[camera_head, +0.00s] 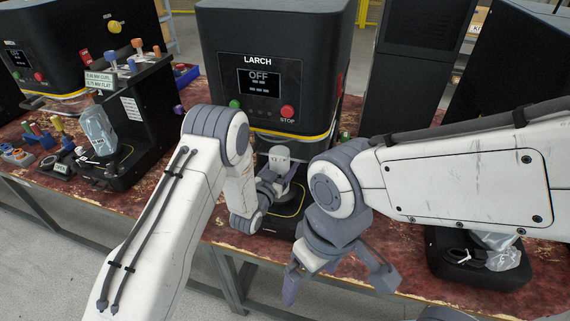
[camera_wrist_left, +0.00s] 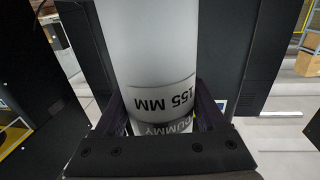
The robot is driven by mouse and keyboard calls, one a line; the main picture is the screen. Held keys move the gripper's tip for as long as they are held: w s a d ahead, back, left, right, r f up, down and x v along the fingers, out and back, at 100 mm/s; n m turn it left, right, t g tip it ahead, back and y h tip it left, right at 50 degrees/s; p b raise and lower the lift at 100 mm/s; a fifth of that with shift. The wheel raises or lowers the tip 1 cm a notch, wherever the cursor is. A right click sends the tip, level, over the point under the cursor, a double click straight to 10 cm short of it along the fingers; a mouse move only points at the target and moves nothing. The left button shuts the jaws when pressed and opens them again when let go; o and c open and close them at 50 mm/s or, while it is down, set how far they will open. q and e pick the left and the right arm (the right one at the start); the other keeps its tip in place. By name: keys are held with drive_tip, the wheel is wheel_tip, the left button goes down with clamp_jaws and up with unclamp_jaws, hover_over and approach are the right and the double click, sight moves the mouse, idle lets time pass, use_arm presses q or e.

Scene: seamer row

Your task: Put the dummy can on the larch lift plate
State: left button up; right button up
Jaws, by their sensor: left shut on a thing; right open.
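The dummy can (camera_head: 279,157) is a pale grey cylinder in front of the LARCH machine (camera_head: 270,62). Its label, reading 155 MM and DUMMY, fills the middle of the left wrist view (camera_wrist_left: 160,95). My left gripper (camera_head: 275,183) is shut around the can, with a finger on each side of it. The can is over or just in front of the machine's black base (camera_head: 292,208) with a yellow outline. The larch lift plate is hidden or cannot be made out behind my arms. My right gripper (camera_head: 338,281) is open and empty, nearer the camera.
The LARCH screen reads OFF, with a green button (camera_head: 235,103) and a red stop button (camera_head: 288,111). A black tray (camera_head: 480,275) holding a wrapped thing is at right.

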use_arm(q)
drive_tip(key=o, duration=1.5)
drive_tip(key=shift+r+p, duration=0.25)
drive_tip(key=shift+p, duration=0.1)
drive_tip(key=b+v, duration=0.2)
drive_tip(key=v, duration=1)
drive_tip(key=shift+f+b, duration=0.1)
drive_tip(key=shift+b, duration=0.3)
